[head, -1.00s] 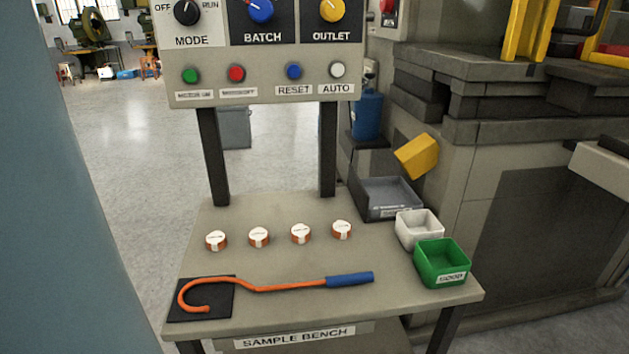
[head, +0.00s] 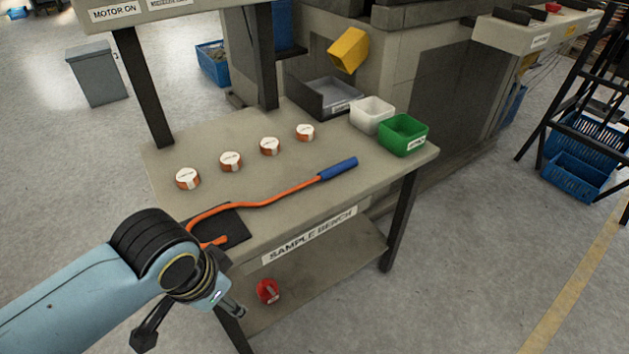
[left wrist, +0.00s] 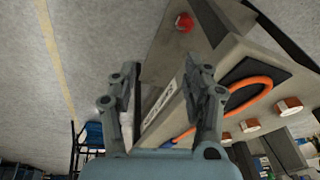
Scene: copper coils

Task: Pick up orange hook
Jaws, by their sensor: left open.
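The orange hook (head: 262,204) lies on the sample bench (head: 225,140). Its curved end rests on a black mat (head: 235,232) at the near left corner, partly hidden behind my left arm. Its blue handle (head: 338,168) points to the far right. My left gripper (head: 192,325) is open and empty, in front of and below the bench's near left corner, apart from the hook. In the left wrist view the gripper (left wrist: 167,80) has its fingers spread, with the hook's curve (left wrist: 262,82) to the right of the right finger. My right gripper is out of view.
Several copper coils (head: 231,161) stand in a row behind the hook. A grey tray (head: 322,97), a white bin (head: 371,115) and a green bin (head: 403,135) stand at the bench's far right. A red object (head: 267,291) sits on the lower shelf. Floor in front is clear.

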